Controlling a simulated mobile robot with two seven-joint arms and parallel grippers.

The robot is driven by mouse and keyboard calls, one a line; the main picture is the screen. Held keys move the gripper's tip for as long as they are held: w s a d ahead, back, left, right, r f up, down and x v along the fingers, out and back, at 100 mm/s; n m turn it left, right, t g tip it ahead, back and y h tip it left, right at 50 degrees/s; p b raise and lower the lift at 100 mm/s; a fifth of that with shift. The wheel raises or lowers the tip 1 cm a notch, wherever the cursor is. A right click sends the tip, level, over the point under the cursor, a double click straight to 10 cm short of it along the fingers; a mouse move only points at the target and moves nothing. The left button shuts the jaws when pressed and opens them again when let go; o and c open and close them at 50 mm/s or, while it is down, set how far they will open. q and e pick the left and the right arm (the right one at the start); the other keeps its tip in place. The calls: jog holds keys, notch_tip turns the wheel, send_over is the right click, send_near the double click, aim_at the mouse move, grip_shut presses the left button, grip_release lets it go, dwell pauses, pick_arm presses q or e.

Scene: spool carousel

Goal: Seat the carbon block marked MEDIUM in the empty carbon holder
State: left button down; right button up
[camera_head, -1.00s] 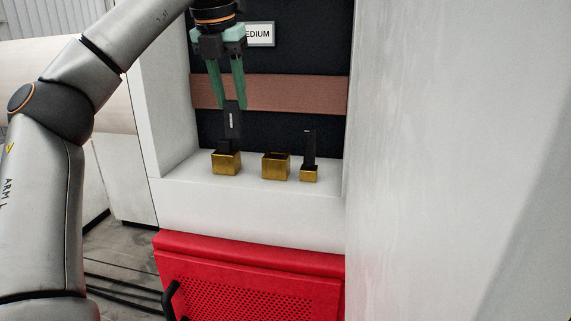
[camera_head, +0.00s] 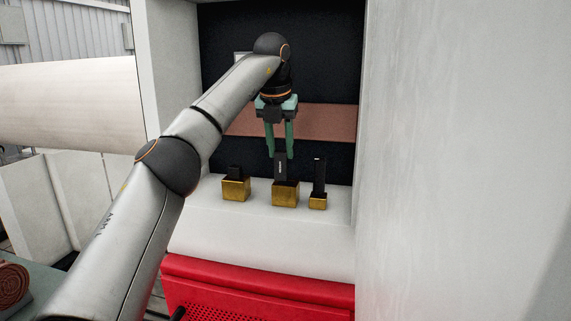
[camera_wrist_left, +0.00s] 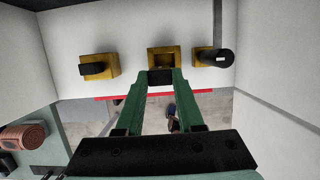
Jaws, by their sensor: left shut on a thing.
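My left gripper (camera_head: 281,155) points down and is shut on a black carbon block (camera_head: 280,168) with a small pale mark, too small to read. The block stands upright over the middle gold holder (camera_head: 286,195). Its lower end meets the holder's mouth in the head view; I cannot tell how deep it sits. In the left wrist view the block's top (camera_wrist_left: 160,77) is between the fingertips, and part of the middle holder's dark opening (camera_wrist_left: 163,60) shows beyond it. My right gripper is not in view.
The left gold holder (camera_head: 236,190) holds a short black block (camera_head: 235,172). The small right holder (camera_head: 318,203) holds a tall black block (camera_head: 319,177). All stand on a white ledge (camera_head: 260,231) above a red panel (camera_head: 260,285). A white wall (camera_head: 450,150) bounds the right.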

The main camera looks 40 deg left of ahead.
aim_at(285, 167)
pick_arm(q)
jog(key=shift+w+f, duration=0.5)
jog(key=shift+f, duration=0.05)
jog(key=x, duration=0.4)
jog(key=shift+d, duration=0.2)
jog(key=shift+s+f, duration=0.1)
jog(key=shift+s, duration=0.05)
jog(key=shift+d, duration=0.1)
jog(key=shift+f, duration=0.15)
jog(key=c, duration=0.5)
grip_release()
jog(key=shift+c, duration=0.2)
jog(key=v, duration=1.2)
